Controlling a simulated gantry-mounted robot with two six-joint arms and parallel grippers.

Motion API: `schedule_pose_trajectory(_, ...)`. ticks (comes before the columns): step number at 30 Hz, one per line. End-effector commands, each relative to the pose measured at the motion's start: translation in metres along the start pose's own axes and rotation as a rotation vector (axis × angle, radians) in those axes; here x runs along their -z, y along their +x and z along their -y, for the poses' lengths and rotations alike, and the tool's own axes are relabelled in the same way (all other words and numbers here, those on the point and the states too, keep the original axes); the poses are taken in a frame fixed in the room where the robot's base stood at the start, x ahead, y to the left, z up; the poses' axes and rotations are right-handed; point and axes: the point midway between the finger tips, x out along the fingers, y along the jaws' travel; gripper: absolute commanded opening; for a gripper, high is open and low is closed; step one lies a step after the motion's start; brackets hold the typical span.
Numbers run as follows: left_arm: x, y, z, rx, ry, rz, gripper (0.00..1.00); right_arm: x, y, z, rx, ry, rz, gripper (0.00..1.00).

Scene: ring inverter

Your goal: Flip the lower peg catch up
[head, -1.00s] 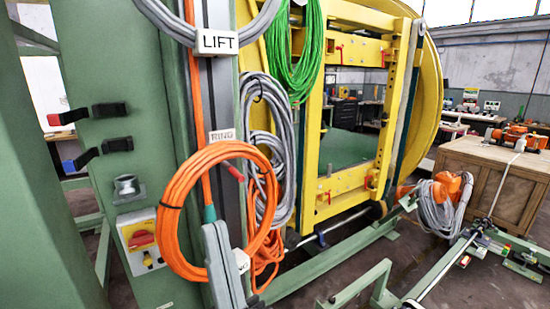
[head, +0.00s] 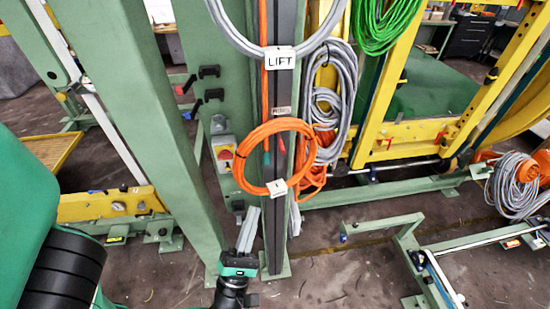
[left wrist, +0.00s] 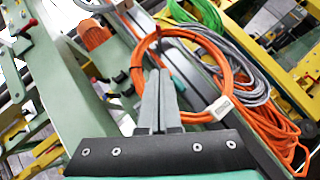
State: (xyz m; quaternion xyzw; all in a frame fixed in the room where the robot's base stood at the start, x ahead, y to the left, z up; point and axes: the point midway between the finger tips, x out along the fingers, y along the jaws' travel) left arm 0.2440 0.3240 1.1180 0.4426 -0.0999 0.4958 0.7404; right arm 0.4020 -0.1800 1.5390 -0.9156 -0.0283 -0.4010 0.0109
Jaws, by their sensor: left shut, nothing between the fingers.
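My left gripper (head: 250,214) is shut and empty, its grey fingers pointing up in front of the green column, just below and left of the orange cable coil (head: 240,160). In the left wrist view the shut fingers (left wrist: 158,75) overlap the lower left of the coil (left wrist: 205,40). I cannot tell for certain which part is the lower peg catch. A small red part (head: 388,143) shows on the lower yellow beam (head: 415,132) of the ring frame, well right of my gripper. My right gripper is not in view.
Grey cable (head: 335,90) and green cable (head: 385,28) hang between the column and the yellow frame. A red-and-yellow switch box (head: 222,154) and black handles (head: 209,72) are on the green panel. Green floor rails (head: 390,195) lie right; floor between is open.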

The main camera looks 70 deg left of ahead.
Motion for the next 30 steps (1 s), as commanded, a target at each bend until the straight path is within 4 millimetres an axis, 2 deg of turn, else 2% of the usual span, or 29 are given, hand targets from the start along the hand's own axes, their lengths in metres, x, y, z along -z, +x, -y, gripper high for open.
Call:
schedule_pose_trajectory(5,-0.001,0.004,-0.001,-0.003,-0.001,-0.001,0.00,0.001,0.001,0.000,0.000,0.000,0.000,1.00)
schedule_pose_trajectory(8,-0.001,0.014,-0.001,-0.005,0.001,-0.002,0.00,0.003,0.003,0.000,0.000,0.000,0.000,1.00)
schedule_pose_trajectory(21,-0.001,0.105,-0.003,-0.008,0.001,-0.001,0.00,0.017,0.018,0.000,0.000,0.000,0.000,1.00)
schedule_pose_trajectory(24,-0.017,0.117,-0.003,-0.002,-0.005,0.003,0.00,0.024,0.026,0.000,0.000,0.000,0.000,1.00)
schedule_pose_trajectory(30,-0.028,0.128,-0.001,-0.001,-0.001,0.001,0.00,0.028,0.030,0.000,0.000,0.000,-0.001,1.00)
